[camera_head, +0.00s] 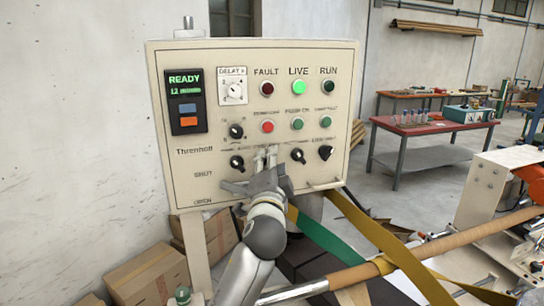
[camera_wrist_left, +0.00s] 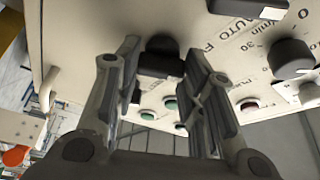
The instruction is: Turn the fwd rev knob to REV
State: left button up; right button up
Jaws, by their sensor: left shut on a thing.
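The beige control panel (camera_head: 200,60) stands upright in the head view, with rows of lamps, buttons and black knobs. My left gripper (camera_head: 265,155) reaches up to the panel's lower middle. In the left wrist view my gripper (camera_wrist_left: 163,62) has one finger on each side of a black knob (camera_wrist_left: 162,47) and is shut on it. In the head view my fingers hide this knob. The small labels around it are too blurred to read there, so its FWD or REV setting cannot be told. My right gripper is not in view.
Neighbouring black knobs sit to the left (camera_head: 237,162) and right (camera_head: 297,155) of my fingers. Green and yellow straps (camera_head: 355,225) and a long brown roll (camera_head: 420,250) lie below right. Cardboard boxes (camera_head: 150,275) stand below left. A red-topped table (camera_head: 420,125) stands behind.

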pick_arm(q)
jog(key=shift+a+r+m+g+y+p, duration=0.25)
jog(key=shift+m+g, duration=0.45)
jog(key=shift+m, duration=1.1)
jog(key=shift+d+m+g+p, duration=0.15)
jog(key=shift+m+g+p, duration=0.4)
jog(key=shift+m, duration=1.25)
jog(key=shift+a+r+m+g+y+p, duration=0.15)
jog(key=shift+m+g, duration=0.7)
jog(key=shift+m, duration=0.95)
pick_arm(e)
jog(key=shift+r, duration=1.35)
pick_arm(q)
jog(key=shift+d+r, duration=0.1)
jog(key=shift+r, duration=0.05)
jog(key=o, duration=0.8)
jog(key=shift+w, duration=0.1)
jog(key=shift+o, duration=1.1)
jog(key=shift+w+f, duration=0.1)
jog(key=shift+f, duration=0.2)
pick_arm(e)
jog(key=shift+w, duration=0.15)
